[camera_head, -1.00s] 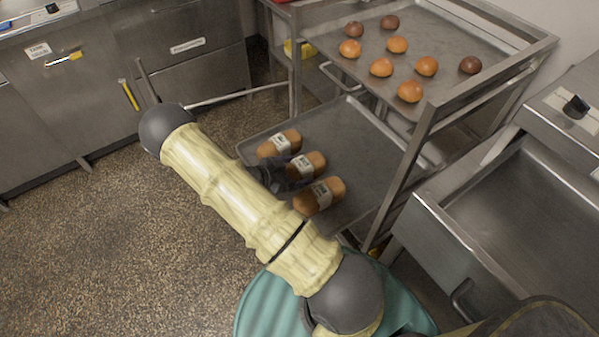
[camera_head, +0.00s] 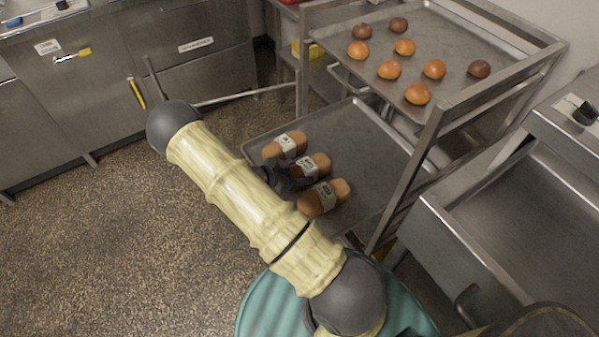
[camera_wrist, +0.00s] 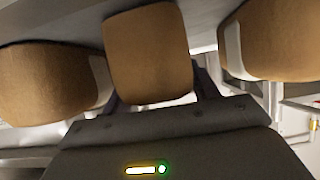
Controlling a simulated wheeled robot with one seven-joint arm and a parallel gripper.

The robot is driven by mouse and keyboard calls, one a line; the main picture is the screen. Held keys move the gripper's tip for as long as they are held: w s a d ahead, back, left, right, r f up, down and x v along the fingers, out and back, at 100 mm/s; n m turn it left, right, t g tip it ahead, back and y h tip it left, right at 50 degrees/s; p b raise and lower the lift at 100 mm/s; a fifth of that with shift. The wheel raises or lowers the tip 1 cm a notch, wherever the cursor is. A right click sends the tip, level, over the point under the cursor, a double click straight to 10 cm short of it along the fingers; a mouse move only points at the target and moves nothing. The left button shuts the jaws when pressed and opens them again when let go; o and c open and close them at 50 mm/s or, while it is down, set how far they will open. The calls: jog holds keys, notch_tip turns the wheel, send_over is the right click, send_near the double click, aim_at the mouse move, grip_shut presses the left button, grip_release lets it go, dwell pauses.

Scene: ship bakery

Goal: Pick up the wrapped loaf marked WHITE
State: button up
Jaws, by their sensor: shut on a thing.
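Three wrapped loaves with pale paper bands lie in a row on the lower tray (camera_head: 372,150) of the rack. They are the far loaf (camera_head: 271,151), the middle loaf (camera_head: 321,161) and the near loaf (camera_head: 340,188). The print on the bands is too small to read, so I cannot tell which one is marked WHITE. My gripper (camera_head: 299,172) is shut on the middle loaf, from its left end. In the wrist view the middle loaf (camera_wrist: 148,55) stands straight ahead of my gripper (camera_wrist: 155,104), with one loaf on each side. The fingertips are mostly hidden. I cannot tell any gap under the loaf.
The upper tray (camera_head: 455,45) holds several round buns and overhangs part of the lower tray. A rack post (camera_head: 408,185) stands right of the loaves. A steel counter with a basin (camera_head: 540,215) is at the right. Cabinets (camera_head: 110,75) line the back left; the floor between is open.

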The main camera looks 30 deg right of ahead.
notch_tip(320, 180, up, 10)
jog(key=shift+f+p, duration=0.2)
jog(key=shift+p, duration=0.35)
jog(key=shift+w, duration=0.15)
